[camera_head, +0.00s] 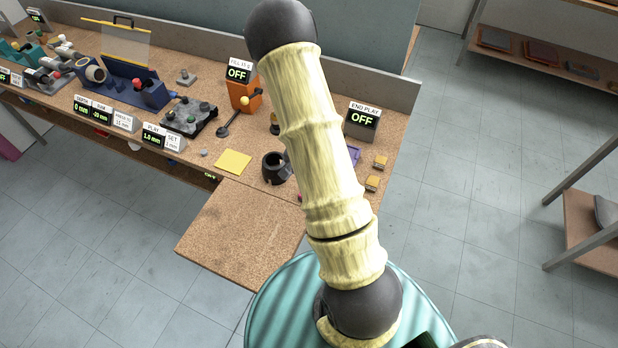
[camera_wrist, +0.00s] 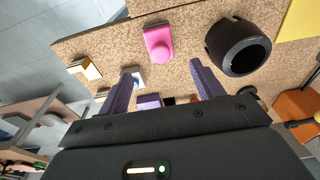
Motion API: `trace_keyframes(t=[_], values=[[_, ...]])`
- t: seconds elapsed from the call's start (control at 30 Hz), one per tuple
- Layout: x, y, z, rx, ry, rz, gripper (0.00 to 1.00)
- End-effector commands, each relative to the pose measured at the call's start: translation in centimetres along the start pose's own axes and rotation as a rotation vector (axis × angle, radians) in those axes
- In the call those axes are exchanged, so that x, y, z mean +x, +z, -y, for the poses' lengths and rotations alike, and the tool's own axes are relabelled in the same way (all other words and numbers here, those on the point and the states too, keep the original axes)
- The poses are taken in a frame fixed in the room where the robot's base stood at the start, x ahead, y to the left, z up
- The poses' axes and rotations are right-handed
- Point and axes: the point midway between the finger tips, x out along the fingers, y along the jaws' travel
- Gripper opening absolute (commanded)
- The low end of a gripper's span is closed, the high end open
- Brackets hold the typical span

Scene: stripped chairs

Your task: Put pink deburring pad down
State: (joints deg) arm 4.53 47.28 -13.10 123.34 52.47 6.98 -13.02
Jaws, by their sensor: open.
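The pink deburring pad (camera_wrist: 159,42) lies on the cork-coloured bench top (camera_wrist: 188,56) in the wrist view, ahead of my gripper's fingertips. My gripper (camera_wrist: 162,78) is open, with its two purple fingers apart and nothing between them that I can see held. The pad looks clear of both fingers. In the head view my arm covers most of that part of the bench, and the gripper itself is hidden there.
A black ring-shaped part (camera_wrist: 240,46) stands right of the pad, and a yellow sheet (camera_head: 233,162) lies left of it in the head view. Small yellow-topped blocks (camera_head: 372,183) sit near the bench's right end. An END PLAY display (camera_head: 362,117) stands behind.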

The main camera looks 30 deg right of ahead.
Motion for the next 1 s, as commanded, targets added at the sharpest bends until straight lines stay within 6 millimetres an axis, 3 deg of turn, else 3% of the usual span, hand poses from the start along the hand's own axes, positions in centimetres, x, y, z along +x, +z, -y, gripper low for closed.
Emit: trace_keyframes(t=[0.13,0.77,0.87,1.0], values=[[-1.1,0.1,0.0,0.001,0.000,0.001,0.67],[-1.5,0.2,0.2,-0.009,-0.007,0.002,0.67],[-3.0,0.8,0.8,-0.050,-0.029,0.007,0.67],[-7.0,2.7,1.9,-0.168,-0.083,0.017,0.67]])
